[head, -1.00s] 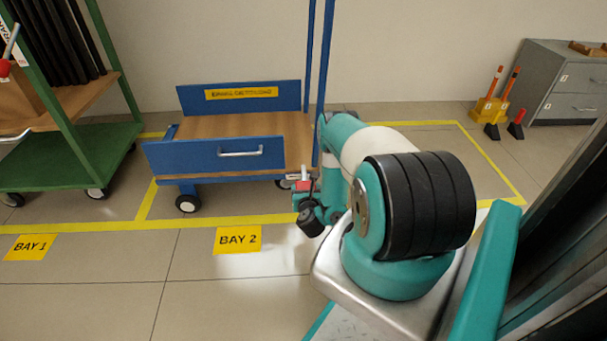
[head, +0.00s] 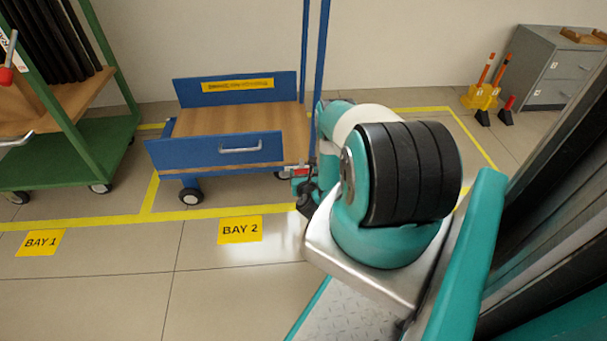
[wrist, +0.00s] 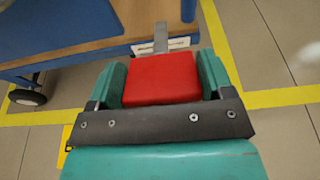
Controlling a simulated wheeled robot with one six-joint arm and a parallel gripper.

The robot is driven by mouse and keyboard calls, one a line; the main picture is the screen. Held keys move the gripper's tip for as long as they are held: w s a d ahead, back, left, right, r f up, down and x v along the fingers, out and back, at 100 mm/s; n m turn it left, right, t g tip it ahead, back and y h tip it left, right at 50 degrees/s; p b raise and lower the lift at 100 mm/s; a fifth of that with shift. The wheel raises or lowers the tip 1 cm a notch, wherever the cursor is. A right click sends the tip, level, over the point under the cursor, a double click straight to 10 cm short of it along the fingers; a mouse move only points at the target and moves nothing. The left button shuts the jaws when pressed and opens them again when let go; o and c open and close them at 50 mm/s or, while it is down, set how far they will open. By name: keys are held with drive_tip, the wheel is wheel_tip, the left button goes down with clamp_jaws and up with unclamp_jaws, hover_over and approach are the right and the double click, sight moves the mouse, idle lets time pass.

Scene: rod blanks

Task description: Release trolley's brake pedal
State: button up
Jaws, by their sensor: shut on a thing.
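The blue trolley (head: 215,147) with a wooden deck stands in the bay marked BAY 2. Its red brake pedal (wrist: 161,79) sits on a short metal arm at the deck's right end, and a small part of it shows in the head view (head: 300,169). My gripper (wrist: 158,84) is shut on the red pedal, with a teal finger on each side of it. In the head view my arm hides most of the gripper and the trolley's right end. A dark caster wheel (wrist: 30,97) shows at left in the wrist view.
A green trolley (head: 90,150) with black rods stands at left in BAY 1. Yellow floor lines (head: 90,221) mark the bays. Wedges and orange-handled yellow items (head: 483,95) and a grey cabinet (head: 563,72) are at back right. The front floor is clear.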

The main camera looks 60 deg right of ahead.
drive_tip(key=shift+w+d+r, duration=0.15)
drive_tip(key=shift+d+r, duration=0.15)
drive_tip(key=o, duration=1.3)
drive_tip(key=shift+a+f, duration=0.15)
drive_tip(key=shift+a, duration=0.1)
drive_tip(key=shift+s+a+r+p, duration=0.3)
drive_tip(key=shift+s+r+p, duration=0.05)
drive_tip(key=shift+p, duration=0.75)
drive_tip(key=p+v, duration=1.4)
drive_tip(key=v, duration=0.2)
drive_tip(key=shift+s+a+f, duration=0.1)
drive_tip(key=shift+s+f, duration=0.05)
drive_tip(key=shift+s, duration=0.05)
